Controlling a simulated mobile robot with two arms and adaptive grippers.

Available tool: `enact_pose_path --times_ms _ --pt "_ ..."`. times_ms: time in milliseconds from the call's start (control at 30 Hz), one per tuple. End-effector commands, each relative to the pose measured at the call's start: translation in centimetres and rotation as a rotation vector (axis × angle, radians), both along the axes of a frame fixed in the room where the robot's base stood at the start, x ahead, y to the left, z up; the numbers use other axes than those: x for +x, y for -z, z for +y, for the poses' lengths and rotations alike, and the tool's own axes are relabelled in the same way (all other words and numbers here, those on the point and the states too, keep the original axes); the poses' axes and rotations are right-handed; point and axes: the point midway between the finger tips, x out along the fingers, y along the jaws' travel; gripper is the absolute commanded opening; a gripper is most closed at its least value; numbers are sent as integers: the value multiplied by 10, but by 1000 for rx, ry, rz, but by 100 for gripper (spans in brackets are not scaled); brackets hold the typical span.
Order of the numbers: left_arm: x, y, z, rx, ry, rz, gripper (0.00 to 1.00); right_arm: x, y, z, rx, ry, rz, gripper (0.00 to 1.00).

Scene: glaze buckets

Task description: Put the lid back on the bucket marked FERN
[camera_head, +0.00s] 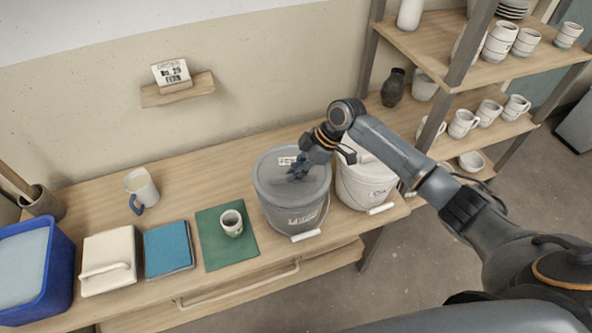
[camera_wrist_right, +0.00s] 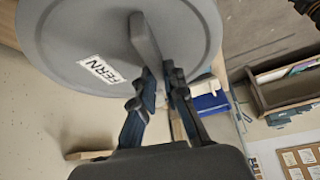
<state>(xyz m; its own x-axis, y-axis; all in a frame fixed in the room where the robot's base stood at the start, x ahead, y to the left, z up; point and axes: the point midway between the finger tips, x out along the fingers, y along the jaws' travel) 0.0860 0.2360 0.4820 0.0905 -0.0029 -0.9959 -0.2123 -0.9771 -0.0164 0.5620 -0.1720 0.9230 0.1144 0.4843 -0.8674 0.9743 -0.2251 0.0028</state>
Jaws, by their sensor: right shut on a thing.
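The grey lid (camera_head: 268,180) is at the mouth of the grey bucket (camera_head: 275,211); I cannot tell whether it rests on the rim or sits slightly above it. In the right wrist view the round lid (camera_wrist_right: 75,35) has a tag reading FERN (camera_wrist_right: 103,70) and a bar handle (camera_wrist_right: 146,42). My right gripper (camera_head: 299,170) is shut on that handle, and its fingers (camera_wrist_right: 164,76) show beside the handle's end in the wrist view. The marking on the bucket's front is too small to read surely. My left gripper is not in view.
A white lidded bucket (camera_head: 362,188) stands close on the right. A green mat (camera_head: 215,252) with a cup (camera_head: 231,222), a blue book-like block (camera_head: 168,249), a white container (camera_head: 108,250) and a blue bin (camera_head: 60,275) lie left. A wall ledge (camera_head: 178,91) holds a card (camera_head: 171,73).

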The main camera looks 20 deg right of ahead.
Motion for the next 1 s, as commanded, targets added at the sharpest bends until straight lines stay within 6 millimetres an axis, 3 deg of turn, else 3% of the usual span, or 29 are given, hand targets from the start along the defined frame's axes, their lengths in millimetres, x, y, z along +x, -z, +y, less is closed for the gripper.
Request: enact_pose_path --times_ms 900,933,1000 --pt "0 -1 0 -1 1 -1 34 0 3 0 1 0 0 0" --pt "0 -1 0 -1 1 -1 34 0 3 0 1 0 -1 16" --pt "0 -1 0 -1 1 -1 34 0 3 0 1 0 -1 30"
